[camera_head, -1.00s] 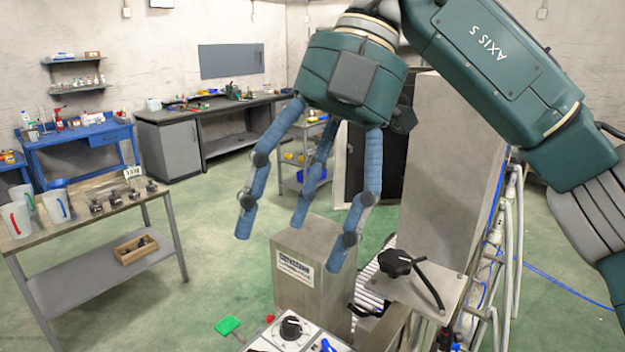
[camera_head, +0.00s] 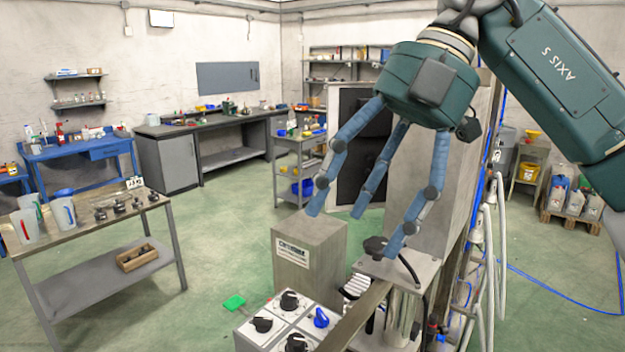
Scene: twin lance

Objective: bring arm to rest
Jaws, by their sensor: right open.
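My right gripper (camera_head: 362,222) hangs from the green arm at the upper right. Its blue fingers are spread wide and nothing is between them. It shows in front of the grey box with a label (camera_head: 310,257) and the tall grey cabinet behind. One fingertip appears close to the black knob (camera_head: 376,246) on the metal bracket; whether they touch cannot be told. My left gripper does not show.
A control panel with black knobs and a blue knob (camera_head: 321,318) is at the bottom centre. A table with jugs and metal parts (camera_head: 100,226) stands at the left. White pipes (camera_head: 489,270) run at the right. Green floor (camera_head: 215,270) is clear between table and box.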

